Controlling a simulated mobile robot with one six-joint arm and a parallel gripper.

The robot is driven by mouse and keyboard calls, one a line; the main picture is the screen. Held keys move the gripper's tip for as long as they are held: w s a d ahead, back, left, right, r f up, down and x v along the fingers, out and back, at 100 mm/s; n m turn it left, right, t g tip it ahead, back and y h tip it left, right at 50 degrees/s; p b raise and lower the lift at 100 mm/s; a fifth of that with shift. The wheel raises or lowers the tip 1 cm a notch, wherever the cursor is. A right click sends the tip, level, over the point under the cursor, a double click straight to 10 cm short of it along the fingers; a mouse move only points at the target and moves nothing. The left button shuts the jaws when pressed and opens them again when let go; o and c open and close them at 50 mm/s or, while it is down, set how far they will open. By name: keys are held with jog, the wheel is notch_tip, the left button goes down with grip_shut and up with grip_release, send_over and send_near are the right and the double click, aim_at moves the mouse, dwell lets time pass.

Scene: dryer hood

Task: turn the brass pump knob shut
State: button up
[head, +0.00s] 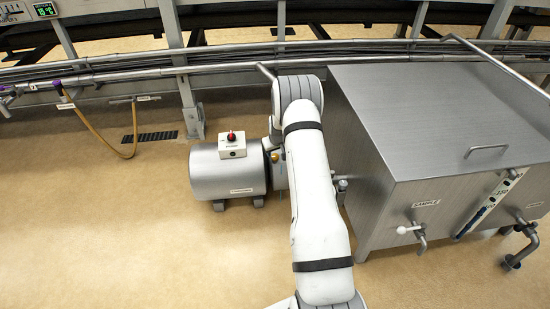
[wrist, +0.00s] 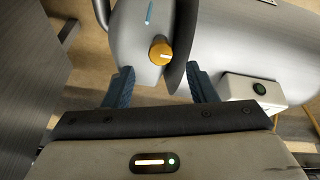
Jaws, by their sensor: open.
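The brass pump knob (wrist: 160,52) shows in the wrist view as a round yellow knob with a pale line on its face. It sits on the rounded grey pump housing (wrist: 135,40). My gripper (wrist: 160,82) is open, its two blue fingers apart below the knob in the picture, one to each side of it. Nothing is between the fingertips, and I cannot tell the exact gap to the knob. In the head view, a small part of the knob (head: 274,157) shows beside my white arm, which hides my gripper.
The grey motor (head: 228,172) carries a white box with a red switch (head: 232,137). A large steel tank (head: 440,130) stands close on the right, with a valve marked sample (head: 411,230). Pipes (head: 230,58) run behind.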

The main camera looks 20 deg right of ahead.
aim_at(275, 157)
jog(key=b+x, duration=0.1)
jog(key=x, duration=0.4)
jog(key=shift+w+f+b, duration=0.1)
jog(key=shift+f+b, duration=0.2)
jog(key=shift+c, duration=0.4)
jog(key=c, duration=0.9)
